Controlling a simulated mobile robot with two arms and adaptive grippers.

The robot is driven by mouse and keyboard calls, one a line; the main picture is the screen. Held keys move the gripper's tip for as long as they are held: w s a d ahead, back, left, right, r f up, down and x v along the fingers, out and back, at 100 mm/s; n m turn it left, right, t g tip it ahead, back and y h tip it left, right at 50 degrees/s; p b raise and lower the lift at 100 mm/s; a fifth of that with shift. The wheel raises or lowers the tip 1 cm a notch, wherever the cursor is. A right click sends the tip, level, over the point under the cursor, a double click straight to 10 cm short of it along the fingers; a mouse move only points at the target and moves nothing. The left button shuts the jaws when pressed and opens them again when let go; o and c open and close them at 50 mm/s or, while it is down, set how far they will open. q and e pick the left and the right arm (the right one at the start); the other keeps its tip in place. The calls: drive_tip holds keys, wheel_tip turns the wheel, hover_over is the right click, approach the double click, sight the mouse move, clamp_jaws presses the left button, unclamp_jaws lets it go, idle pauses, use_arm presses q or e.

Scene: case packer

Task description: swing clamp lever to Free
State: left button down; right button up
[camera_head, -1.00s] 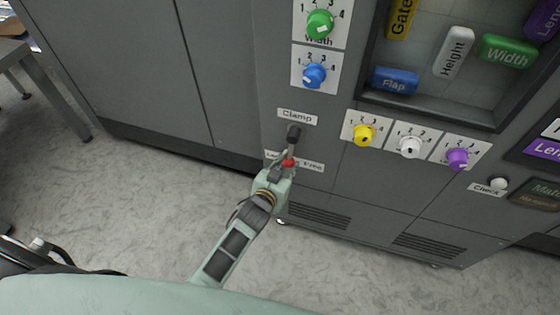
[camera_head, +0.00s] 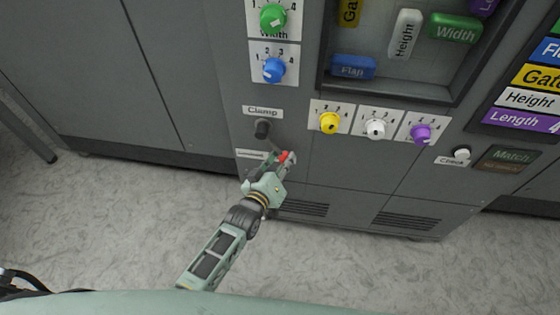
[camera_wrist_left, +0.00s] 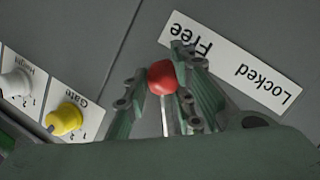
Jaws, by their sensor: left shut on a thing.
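The clamp lever has a dark pivot (camera_head: 262,129) below the "Clamp" label (camera_head: 263,112) on the grey machine front. Its red knob (camera_head: 284,157) sits below and to the right of the pivot, so the lever slants down to the right. My left gripper (camera_head: 277,165) is shut on the knob end of the lever. In the left wrist view the red knob (camera_wrist_left: 162,77) shows between the two fingers, beside the word "Free" on the Locked/Free plate (camera_wrist_left: 232,64). In the head view my gripper hides the "Free" end of that plate. My right gripper is out of view.
Yellow (camera_head: 330,122), white (camera_head: 375,128) and purple (camera_head: 421,133) dials sit right of the lever. A blue dial (camera_head: 274,69) and a green dial (camera_head: 273,17) are above it. A check button (camera_head: 461,154) is further right. The floor in front is clear.

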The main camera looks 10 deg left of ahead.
use_arm(q)
drive_tip(key=shift+w+r, duration=0.1)
drive_tip(key=shift+r, duration=0.2)
drive_tip(key=c, duration=1.6)
unclamp_jaws()
drive_tip(key=shift+o, duration=0.2)
drive_tip(key=shift+s+a+f, duration=0.1)
drive_tip(key=shift+s+f, duration=0.05)
drive_tip(key=shift+s, duration=0.2)
drive_tip(key=v, duration=1.1)
drive_tip(key=shift+s, duration=0.15)
